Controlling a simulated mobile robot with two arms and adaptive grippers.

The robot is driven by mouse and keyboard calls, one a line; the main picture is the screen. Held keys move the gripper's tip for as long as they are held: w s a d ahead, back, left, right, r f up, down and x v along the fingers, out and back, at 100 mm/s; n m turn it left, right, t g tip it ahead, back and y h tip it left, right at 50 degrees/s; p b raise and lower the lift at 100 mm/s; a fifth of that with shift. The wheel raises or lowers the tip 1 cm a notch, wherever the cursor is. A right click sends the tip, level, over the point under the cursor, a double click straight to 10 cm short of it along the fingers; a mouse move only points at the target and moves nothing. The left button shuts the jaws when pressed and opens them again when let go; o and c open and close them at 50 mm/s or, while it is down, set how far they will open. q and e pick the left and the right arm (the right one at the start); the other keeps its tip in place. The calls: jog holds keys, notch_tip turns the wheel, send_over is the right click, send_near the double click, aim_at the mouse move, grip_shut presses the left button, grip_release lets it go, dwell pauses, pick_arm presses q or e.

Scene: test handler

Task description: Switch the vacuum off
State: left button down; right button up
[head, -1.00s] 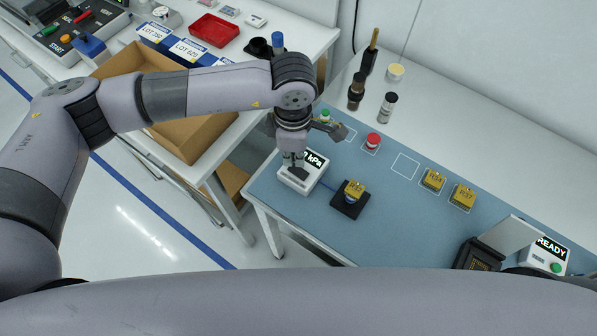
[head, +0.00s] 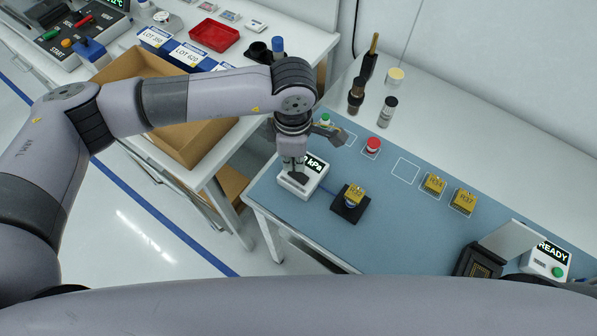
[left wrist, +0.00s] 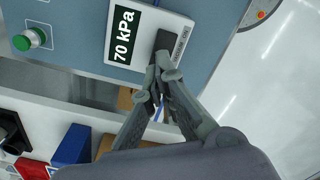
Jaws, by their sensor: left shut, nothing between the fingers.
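The vacuum unit (head: 289,186) is a small white box at the near left of the blue mat. Its display shows "kPa" in the head view, partly hidden by my gripper. In the left wrist view the unit (left wrist: 148,12) reads "70 kPa" and has a dark switch (left wrist: 168,42) beside the display. My left gripper (head: 298,177) points down over the switch end of the unit. Its fingers are shut with nothing between them. In the left wrist view the fingertips (left wrist: 163,64) are at the switch's near edge; I cannot tell whether they touch. My right gripper is out of view.
A yellow block marked R22 (head: 355,192) sits on a black pad (head: 344,210) right of the unit. A green button (head: 326,118) and a red button (head: 373,145) stand behind. Blocks R34 (head: 433,184) and R37 (head: 463,201) lie further right. A cardboard box (head: 130,64) is left.

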aim_at(294, 173)
pick_arm(q)
jog(key=shift+f+b, duration=0.3)
jog(key=shift+b, duration=0.05)
dwell(0.6)
jog(key=shift+f+b, duration=1.2)
jog(key=shift+b, duration=0.15)
dwell(0.4)
jog(key=shift+r, duration=0.2)
jog(key=shift+r+p, duration=0.35)
jog(key=shift+r, duration=0.2)
jog(key=shift+r+p, duration=0.8)
jog(key=shift+r, duration=2)
